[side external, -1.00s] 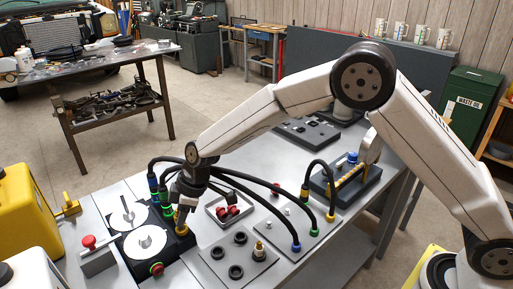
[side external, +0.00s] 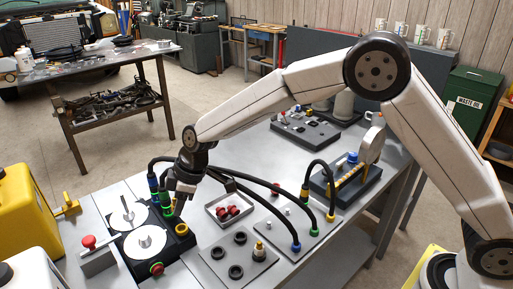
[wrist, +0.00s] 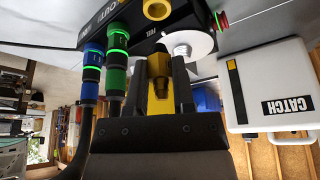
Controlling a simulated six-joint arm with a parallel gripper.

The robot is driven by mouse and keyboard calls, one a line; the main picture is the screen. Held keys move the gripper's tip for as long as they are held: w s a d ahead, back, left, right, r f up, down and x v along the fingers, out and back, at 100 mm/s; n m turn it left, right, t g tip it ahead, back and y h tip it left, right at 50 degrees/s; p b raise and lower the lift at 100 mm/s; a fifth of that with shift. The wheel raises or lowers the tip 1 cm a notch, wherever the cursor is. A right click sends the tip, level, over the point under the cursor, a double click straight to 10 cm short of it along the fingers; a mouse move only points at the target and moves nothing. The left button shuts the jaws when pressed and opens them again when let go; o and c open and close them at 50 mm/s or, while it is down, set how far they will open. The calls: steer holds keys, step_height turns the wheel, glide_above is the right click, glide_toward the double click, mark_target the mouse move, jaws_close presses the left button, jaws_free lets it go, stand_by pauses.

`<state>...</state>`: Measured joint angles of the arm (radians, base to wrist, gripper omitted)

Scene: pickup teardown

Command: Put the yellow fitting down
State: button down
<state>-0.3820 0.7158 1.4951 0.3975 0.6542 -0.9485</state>
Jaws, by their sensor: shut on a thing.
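My gripper (side external: 184,196) hangs above the black block (side external: 158,246) at the left end of the table. It also shows in the wrist view (wrist: 160,72), shut on the yellow fitting (wrist: 160,92), whose nose points away from the jaws. In the side view the fitting is hard to make out. A yellow ring port (side external: 181,229) on the block is bare, just below the gripper; it also shows at the top of the wrist view (wrist: 156,9). The fitting is clear of that port.
Blue (wrist: 92,68) and green (wrist: 115,60) hose connectors stand close beside the jaws. Black hoses arch right to a plate (side external: 290,225). A tray with red parts (side external: 228,212) and a plate with black rings (side external: 222,254) lie right of the block. A white case (wrist: 272,90) shows too.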

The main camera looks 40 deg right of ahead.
steer(key=shift+r, duration=0.2)
steer(key=s+d+r, duration=0.2)
steer(key=s+d, duration=0.4)
steer(key=d, duration=0.4)
steer(key=s+d+r, duration=0.1)
steer(key=s+d, duration=0.5)
steer(key=d, duration=0.4)
steer(key=shift+s+r, duration=0.35)
steer(key=shift+w, duration=0.1)
